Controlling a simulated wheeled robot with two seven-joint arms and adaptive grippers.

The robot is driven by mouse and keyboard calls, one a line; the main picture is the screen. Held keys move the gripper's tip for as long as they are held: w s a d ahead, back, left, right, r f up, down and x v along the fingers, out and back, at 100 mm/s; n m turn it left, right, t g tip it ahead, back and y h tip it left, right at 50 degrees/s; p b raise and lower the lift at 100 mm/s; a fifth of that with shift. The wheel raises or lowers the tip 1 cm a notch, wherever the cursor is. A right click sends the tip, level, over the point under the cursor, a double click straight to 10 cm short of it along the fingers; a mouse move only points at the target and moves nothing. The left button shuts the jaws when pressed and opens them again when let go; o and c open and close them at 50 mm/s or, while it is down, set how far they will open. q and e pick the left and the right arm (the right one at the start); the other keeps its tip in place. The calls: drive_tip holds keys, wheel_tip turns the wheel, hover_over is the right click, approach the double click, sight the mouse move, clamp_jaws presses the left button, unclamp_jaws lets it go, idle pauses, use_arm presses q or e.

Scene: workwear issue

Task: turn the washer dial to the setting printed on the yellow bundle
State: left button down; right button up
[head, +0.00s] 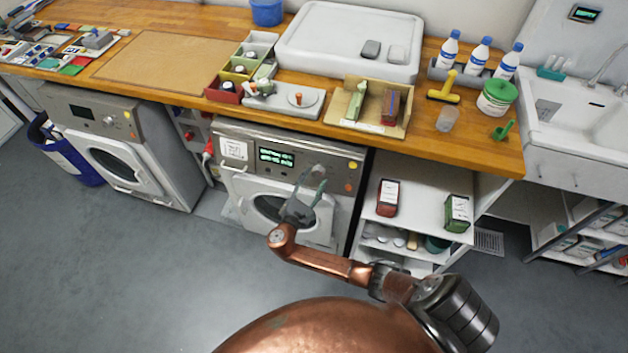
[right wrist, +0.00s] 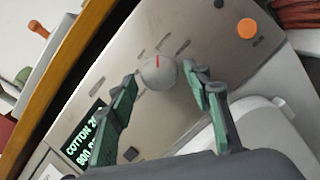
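The washer (head: 345,165) stands under the wooden counter, with a lit green display (head: 276,157). In the right wrist view the display (right wrist: 88,135) is partly cut off and reads "COTTON 20" or similar, with "800" below. The washer dial (right wrist: 158,73) is a round silver knob with a red pointer mark toward the picture's top. My right gripper (head: 319,178) is at the washer front. In the right wrist view it (right wrist: 162,76) is open, with its fingertips either side of the dial; I cannot tell whether they touch it. I cannot make out a yellow bundle. My left gripper is out of view.
An orange button (right wrist: 247,28) sits near the dial. A second machine (head: 130,140) stands to the left. Right of the washer, a shelf holds a red bundle (head: 388,198) and a green bundle (head: 458,213). A tray with bundles (head: 383,123) lies above on the counter.

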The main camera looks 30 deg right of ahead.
drive_tip(key=shift+o, duration=0.3)
drive_tip(key=v, duration=1.2)
drive_tip(key=shift+f, duration=0.15)
